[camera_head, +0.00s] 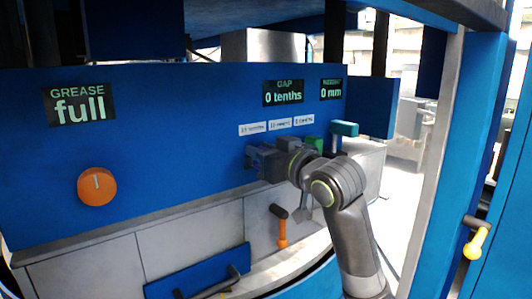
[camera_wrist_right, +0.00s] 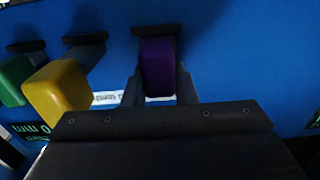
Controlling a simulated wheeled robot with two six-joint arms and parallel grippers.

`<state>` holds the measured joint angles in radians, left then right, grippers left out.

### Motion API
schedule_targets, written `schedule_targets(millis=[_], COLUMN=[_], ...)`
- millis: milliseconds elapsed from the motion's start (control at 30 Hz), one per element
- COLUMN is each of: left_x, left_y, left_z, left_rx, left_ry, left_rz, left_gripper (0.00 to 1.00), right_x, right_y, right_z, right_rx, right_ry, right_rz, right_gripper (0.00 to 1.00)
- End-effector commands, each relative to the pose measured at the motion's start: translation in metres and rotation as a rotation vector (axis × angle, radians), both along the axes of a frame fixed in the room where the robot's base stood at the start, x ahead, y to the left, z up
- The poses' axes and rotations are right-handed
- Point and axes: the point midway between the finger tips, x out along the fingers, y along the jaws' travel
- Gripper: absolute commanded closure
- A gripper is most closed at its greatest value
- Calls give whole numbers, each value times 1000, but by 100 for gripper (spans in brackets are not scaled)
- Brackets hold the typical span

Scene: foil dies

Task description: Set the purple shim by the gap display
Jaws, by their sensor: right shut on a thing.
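The purple shim (camera_wrist_right: 158,68) shows in the right wrist view, standing out from a dark slot piece on the blue panel. My right gripper (camera_wrist_right: 159,90) is shut on it, with one finger on each side. In the head view my right gripper (camera_head: 260,160) is at the panel below the white labels, and it and my arm hide the purple shim. The gap display (camera_head: 283,93) is above the labels and reads "0 tenths". My left gripper is not in view.
In the wrist view a yellow block (camera_wrist_right: 57,88) and a green block (camera_wrist_right: 13,80) stick out left of the purple shim. The head view also shows a teal handle (camera_head: 344,128), an orange knob (camera_head: 97,186), an orange lever (camera_head: 281,230) and the "GREASE full" display (camera_head: 79,104).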

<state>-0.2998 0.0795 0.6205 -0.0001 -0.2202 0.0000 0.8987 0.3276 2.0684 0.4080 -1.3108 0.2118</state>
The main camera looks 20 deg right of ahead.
Motion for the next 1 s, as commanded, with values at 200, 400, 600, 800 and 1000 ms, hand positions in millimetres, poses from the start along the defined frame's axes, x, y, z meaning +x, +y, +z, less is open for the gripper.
schedule_targets(millis=[200, 400, 600, 800, 1000], left_x=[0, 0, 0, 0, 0], left_y=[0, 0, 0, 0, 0], left_z=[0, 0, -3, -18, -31], left_rx=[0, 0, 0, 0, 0], left_ry=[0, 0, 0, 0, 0], left_rz=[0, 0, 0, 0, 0], left_gripper=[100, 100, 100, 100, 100], right_x=[0, 0, -5, -33, -68], right_y=[0, 0, -3, -13, -26], right_z=[2, 2, 0, -2, -1], right_rx=[1, 0, 0, -4, -4], right_ry=[-6, -4, -4, -9, -9], right_rz=[-1, 0, -1, -3, -4], right_gripper=[55, 53, 53, 53, 53])
